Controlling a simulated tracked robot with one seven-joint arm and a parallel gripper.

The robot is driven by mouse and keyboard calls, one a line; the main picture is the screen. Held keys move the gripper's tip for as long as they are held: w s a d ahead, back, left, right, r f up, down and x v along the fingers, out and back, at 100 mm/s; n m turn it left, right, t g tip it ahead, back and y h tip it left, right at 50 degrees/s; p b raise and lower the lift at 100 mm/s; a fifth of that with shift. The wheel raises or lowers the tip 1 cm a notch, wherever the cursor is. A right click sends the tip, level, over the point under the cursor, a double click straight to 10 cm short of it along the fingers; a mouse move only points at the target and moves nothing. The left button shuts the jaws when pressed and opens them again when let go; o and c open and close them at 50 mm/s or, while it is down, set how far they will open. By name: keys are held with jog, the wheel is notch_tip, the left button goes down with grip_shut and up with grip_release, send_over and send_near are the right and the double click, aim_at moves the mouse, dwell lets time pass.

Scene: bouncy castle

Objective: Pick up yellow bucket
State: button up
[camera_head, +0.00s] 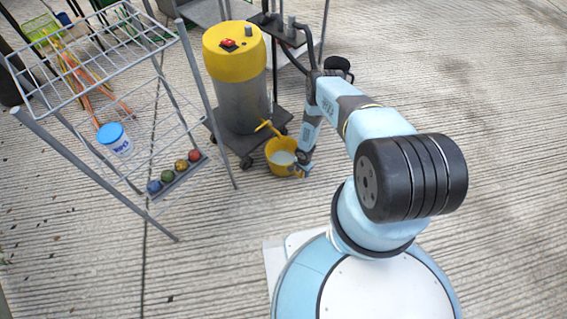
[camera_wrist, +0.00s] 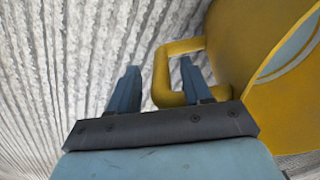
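The yellow bucket (camera_head: 274,165) stands on the floor in the head view, with a pale inside. In the wrist view the bucket (camera_wrist: 245,45) fills the upper right, and its yellow loop handle (camera_wrist: 161,75) sticks out to the left. My gripper (camera_head: 301,170) is low at the bucket's right side. In the wrist view my gripper (camera_wrist: 160,67) is open, with the handle's outer bar between its two fingers. The right finger appears to be inside the loop and the left finger outside it. I cannot tell whether either finger touches the handle.
A grey vacuum with a yellow top (camera_head: 235,52) stands on a wheeled base just behind the bucket. The concrete floor at right is clear.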

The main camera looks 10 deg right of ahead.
grip_shut()
dwell(1.2)
